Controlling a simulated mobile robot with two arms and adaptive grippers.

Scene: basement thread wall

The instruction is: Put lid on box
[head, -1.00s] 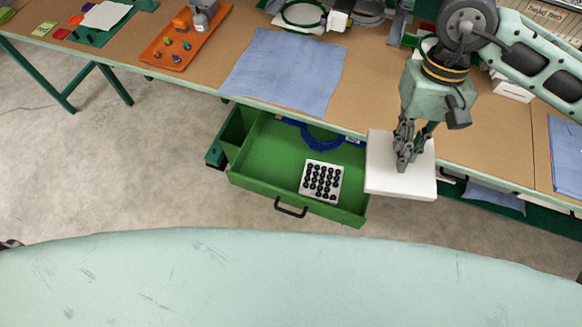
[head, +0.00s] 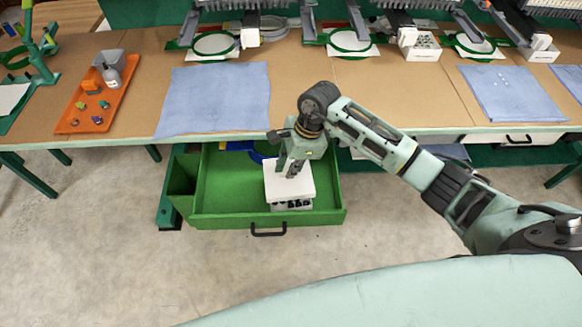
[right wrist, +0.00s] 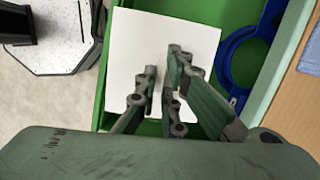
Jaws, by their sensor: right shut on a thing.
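My right gripper (head: 292,172) is shut on a flat white square lid (head: 289,184) and holds it over the open green drawer. The lid covers most of the white box (head: 291,206). The box's front edge with several dark round pieces shows below the lid's front edge. I cannot tell whether lid and box touch. In the right wrist view, the lid (right wrist: 130,45) lies beneath the fingers (right wrist: 165,85) and hides the box. My left gripper is not in view.
The green drawer (head: 215,190) is pulled out below the worktable, with a blue ring (head: 258,155) at its back. On the table are a blue cloth (head: 215,97) and an orange tray (head: 95,105). Embroidery machines line the back.

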